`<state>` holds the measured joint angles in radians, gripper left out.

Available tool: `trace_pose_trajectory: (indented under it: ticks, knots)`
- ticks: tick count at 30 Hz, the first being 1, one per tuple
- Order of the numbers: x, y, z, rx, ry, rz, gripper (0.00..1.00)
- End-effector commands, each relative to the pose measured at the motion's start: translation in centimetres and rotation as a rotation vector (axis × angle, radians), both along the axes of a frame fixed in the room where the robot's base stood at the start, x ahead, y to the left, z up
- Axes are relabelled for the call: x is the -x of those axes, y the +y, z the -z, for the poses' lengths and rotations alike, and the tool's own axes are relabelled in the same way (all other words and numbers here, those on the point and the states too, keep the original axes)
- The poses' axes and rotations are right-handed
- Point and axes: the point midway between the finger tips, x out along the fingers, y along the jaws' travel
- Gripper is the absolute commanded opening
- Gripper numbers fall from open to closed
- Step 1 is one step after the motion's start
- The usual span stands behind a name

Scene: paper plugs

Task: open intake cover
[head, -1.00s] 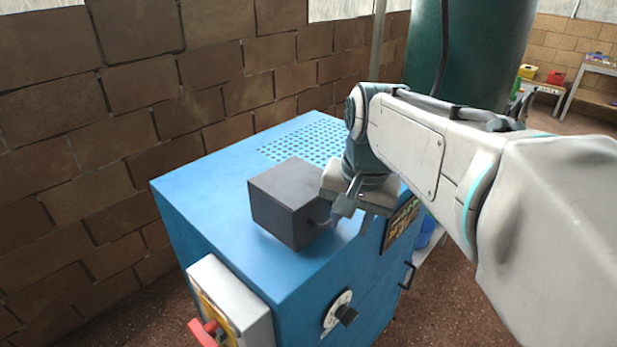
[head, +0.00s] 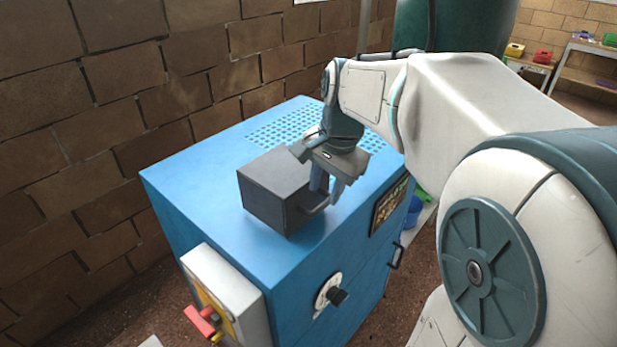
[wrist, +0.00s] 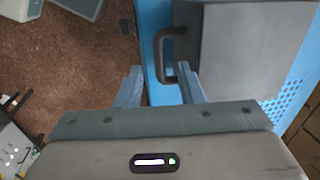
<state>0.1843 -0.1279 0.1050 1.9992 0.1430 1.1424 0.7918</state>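The intake cover (head: 268,193) is a dark grey box on top of the blue machine (head: 190,175), and it looks closed. Its dark bar handle (head: 316,207) is on its right side. In the wrist view the handle (wrist: 161,58) stands out from the edge of the cover (wrist: 240,45). My gripper (head: 326,188) is at the cover's right side, by the handle. In the wrist view my gripper (wrist: 160,75) has its two fingers apart, and the handle's lower end lies between the fingertips. I cannot tell whether either finger touches the handle.
A perforated vent (head: 275,128) lies behind the cover on the machine top. A dial (head: 328,294) and a red-handled switch box (head: 225,295) are on the machine's front. A brick wall (head: 150,90) stands close on the left.

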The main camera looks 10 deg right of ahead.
Motion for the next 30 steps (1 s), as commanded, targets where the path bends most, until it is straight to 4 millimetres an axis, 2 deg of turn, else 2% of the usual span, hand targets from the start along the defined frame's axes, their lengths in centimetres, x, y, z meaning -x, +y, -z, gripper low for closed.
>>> trace_pose_trajectory:
  ticks: [3, 7, 18, 19, 22, 30]
  knots:
    - [-0.2, 0.2, 1.9, 0.000, 0.003, -0.001, 0.34]
    - [-0.4, 0.4, 3.1, 0.001, 0.002, -0.001, 0.34]
    - [-0.5, 0.4, 3.7, 0.001, -0.001, -0.001, 0.34]
    - [-0.5, 0.4, 3.7, 0.001, -0.001, -0.001, 0.29]
    - [-0.5, 0.4, 3.6, 0.001, -0.001, -0.001, 0.01]
    - [-0.5, 0.4, 3.4, 0.005, 0.005, 0.000, 0.00]
